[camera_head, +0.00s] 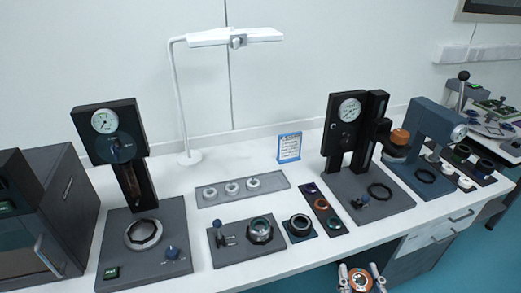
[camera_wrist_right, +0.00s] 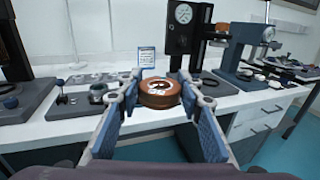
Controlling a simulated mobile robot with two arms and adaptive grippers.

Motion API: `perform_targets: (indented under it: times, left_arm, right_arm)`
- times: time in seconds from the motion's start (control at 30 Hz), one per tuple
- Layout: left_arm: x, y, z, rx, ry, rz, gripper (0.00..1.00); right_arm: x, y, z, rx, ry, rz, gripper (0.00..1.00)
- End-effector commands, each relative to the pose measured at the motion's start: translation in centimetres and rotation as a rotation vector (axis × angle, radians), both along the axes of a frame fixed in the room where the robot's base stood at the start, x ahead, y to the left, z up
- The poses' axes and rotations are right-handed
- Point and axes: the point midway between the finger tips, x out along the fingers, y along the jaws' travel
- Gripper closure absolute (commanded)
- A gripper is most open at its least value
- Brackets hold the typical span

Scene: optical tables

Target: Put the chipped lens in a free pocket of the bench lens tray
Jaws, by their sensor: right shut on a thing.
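My right gripper (camera_head: 360,281) is at the bottom edge of the head view, in front of the table. It is shut on a copper-orange round piece (camera_wrist_right: 158,95) with a pale, marked top, held between its two fingers in the wrist view. A narrow dark tray (camera_head: 313,198) with a row of pockets lies mid-table; round pieces with purple, orange and greenish tints show in it. A similar dark tray (camera_head: 487,181) with dark round pieces lies at the right. I cannot tell which lens is chipped. My left gripper is not in view.
A grey plate (camera_head: 210,201) holds several white round pieces. A fixture (camera_head: 215,259) with a ring and a lens on a dark square mount (camera_head: 299,226) stand in front. Gauge stands (camera_head: 117,148) (camera_head: 345,135) and a blue press (camera_head: 430,125) rise behind. Bare white table shows near the lamp base.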

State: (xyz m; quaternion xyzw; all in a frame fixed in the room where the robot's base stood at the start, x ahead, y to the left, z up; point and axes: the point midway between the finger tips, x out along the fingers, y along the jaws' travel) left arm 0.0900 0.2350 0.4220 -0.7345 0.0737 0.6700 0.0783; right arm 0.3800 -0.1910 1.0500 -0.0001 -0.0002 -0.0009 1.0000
Motion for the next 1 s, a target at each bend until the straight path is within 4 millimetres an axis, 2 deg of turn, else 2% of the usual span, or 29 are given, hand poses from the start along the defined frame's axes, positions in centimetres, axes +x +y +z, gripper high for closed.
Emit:
perform_targets:
  times: [0.17,0.27,0.67,1.0]
  left_arm:
    - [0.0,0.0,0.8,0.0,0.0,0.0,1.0]
    - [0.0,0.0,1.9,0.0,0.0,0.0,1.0]
    - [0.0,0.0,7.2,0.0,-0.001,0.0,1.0]
    - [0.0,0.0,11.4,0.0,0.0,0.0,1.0]
  right_arm:
    - [0.9,0.8,0.1,-0.001,-0.003,0.02,0.9]
    - [2.3,2.2,0.2,-0.001,-0.005,0.054,0.9]
    - [11.5,10.9,1.4,-0.003,-0.007,0.276,0.9]
    - [19.7,17.0,5.4,-0.004,-0.006,0.447,0.9]
